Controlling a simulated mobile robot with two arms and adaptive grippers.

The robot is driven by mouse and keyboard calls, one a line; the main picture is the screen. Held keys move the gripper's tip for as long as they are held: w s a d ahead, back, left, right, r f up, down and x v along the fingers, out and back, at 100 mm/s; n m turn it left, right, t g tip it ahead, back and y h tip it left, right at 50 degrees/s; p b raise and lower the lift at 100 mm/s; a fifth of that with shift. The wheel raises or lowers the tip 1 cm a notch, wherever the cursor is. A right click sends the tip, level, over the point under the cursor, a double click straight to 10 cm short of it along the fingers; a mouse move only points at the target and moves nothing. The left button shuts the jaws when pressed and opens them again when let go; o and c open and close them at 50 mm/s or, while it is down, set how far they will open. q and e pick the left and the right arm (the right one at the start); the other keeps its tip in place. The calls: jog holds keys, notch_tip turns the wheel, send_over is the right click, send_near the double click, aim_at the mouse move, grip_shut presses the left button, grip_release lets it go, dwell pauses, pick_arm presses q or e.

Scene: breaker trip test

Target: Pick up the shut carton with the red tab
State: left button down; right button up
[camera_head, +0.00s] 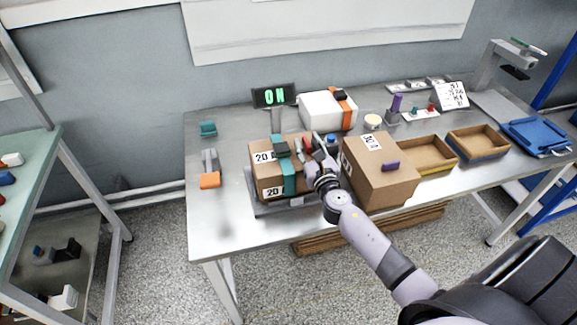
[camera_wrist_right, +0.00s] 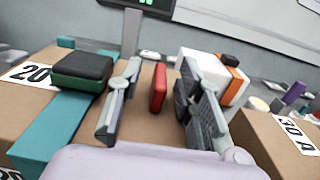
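The brown carton (camera_head: 262,172) with 20 labels sits shut on a grey platform (camera_head: 262,207) at the table's front. A teal strap (camera_wrist_right: 45,135) crosses its top, with a dark block (camera_wrist_right: 82,70) on the strap. The upright red tab (camera_wrist_right: 158,88) stands on the carton's top. My right gripper (camera_wrist_right: 160,100) is open over the carton, one finger on each side of the red tab, with gaps on both sides. In the head view, my right gripper (camera_head: 316,158) partly hides the carton's right end. My left gripper is not in view.
A white box (camera_head: 322,112) and a lit ON display (camera_head: 274,96) stand behind. Two open trays (camera_head: 425,168) lie right. The table's left front is clear.

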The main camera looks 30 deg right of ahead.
jog(key=shift+w+d, duration=0.2)
jog(key=shift+w, duration=0.5)
jog(key=shift+s, duration=0.1)
jog(key=shift+c, duration=0.4)
grip_shut()
jog(key=shift+r, duration=0.1)
